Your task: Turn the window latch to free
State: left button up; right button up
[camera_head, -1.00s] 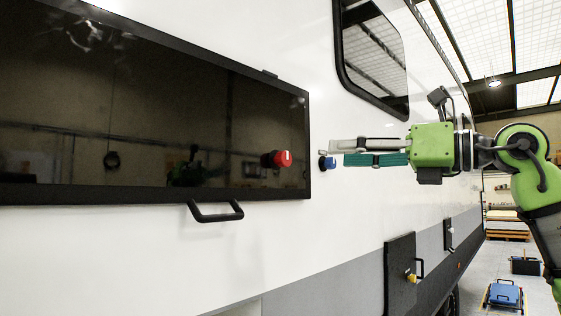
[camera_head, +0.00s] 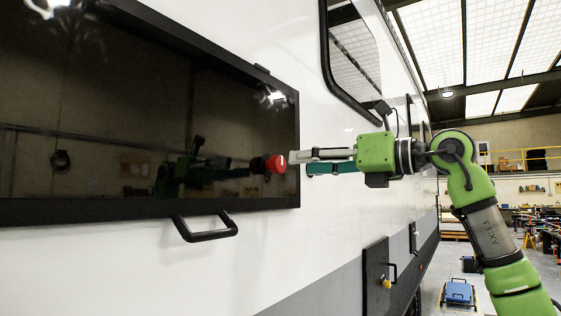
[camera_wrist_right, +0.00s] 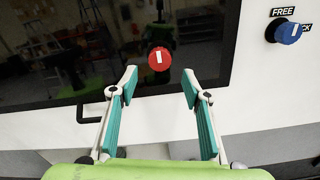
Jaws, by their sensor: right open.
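A red round knob (camera_head: 275,164) with a white mark sits at the right edge of the dark window (camera_head: 95,120). In the right wrist view, the red knob (camera_wrist_right: 159,60) lies just beyond and between my open fingertips, apart from them; its mark looks nearly vertical. My right gripper (camera_head: 300,162), also in the wrist view (camera_wrist_right: 159,84), is open and empty. A blue knob (camera_wrist_right: 288,33) sits on the white wall to the right, beside a FREE label (camera_wrist_right: 283,12) and a partly covered label ending in CK. The gripper hides the blue knob in the head view. My left gripper is out of view.
A black handle (camera_head: 206,228) sticks out below the window. A second window (camera_head: 350,50) is at upper right. A dark hatch (camera_head: 376,278) with a yellow knob is low on the wall. The floor at right holds a blue case (camera_head: 459,292).

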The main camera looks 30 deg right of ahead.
aim_at(282, 166)
jog(key=p+x, duration=0.1)
jog(key=x, duration=0.6)
jog(key=shift+s+p, duration=0.1)
jog(key=shift+p, duration=0.2)
jog(key=shift+w+a, duration=0.1)
jog(key=shift+w, duration=0.2)
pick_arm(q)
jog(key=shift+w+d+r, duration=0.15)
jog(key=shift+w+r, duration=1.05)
pick_arm(e)
jog(key=shift+w, duration=0.1)
jog(key=shift+f, duration=0.1)
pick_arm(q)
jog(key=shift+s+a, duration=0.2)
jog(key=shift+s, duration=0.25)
pick_arm(e)
jog(key=c, duration=1.1)
